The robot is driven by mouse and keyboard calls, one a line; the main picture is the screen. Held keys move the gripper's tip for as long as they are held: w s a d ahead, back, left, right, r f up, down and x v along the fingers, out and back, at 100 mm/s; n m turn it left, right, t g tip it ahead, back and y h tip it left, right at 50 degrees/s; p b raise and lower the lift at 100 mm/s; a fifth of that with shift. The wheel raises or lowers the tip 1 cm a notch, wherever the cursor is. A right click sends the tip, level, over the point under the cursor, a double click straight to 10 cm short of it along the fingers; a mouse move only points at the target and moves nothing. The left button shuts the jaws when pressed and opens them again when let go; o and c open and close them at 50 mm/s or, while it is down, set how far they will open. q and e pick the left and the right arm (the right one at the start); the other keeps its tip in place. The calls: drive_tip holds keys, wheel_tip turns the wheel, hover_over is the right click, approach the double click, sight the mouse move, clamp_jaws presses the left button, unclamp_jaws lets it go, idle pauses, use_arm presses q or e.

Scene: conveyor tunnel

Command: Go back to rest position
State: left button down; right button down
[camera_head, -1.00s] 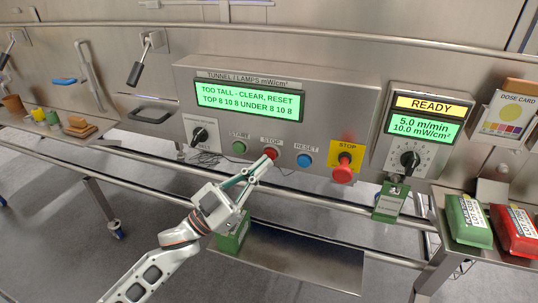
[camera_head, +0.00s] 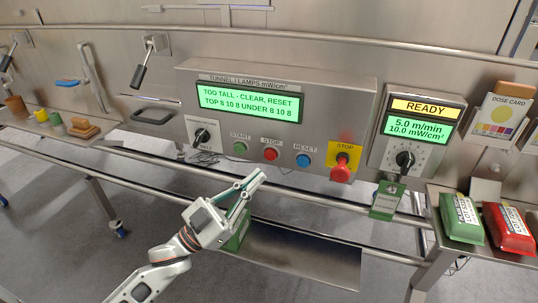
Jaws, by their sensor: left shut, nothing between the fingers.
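My left gripper (camera_head: 257,179) is shut and empty. It hangs in front of the control panel, below and left of the red STOP button (camera_head: 270,154), apart from it. The panel's screen (camera_head: 248,101) reads "TOO TALL - CLEAR, RESET". The green START button (camera_head: 239,148), the blue RESET button (camera_head: 303,160) and the red emergency stop knob (camera_head: 341,170) on its yellow plate are all clear of the gripper. My right gripper is not in view.
A metal rail and shelf (camera_head: 310,262) run below the panel. A green box (camera_head: 238,234) is partly hidden behind my gripper. A green pack (camera_head: 461,218) and a red pack (camera_head: 509,230) lie on the right table. A speed dial box (camera_head: 410,140) reads READY.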

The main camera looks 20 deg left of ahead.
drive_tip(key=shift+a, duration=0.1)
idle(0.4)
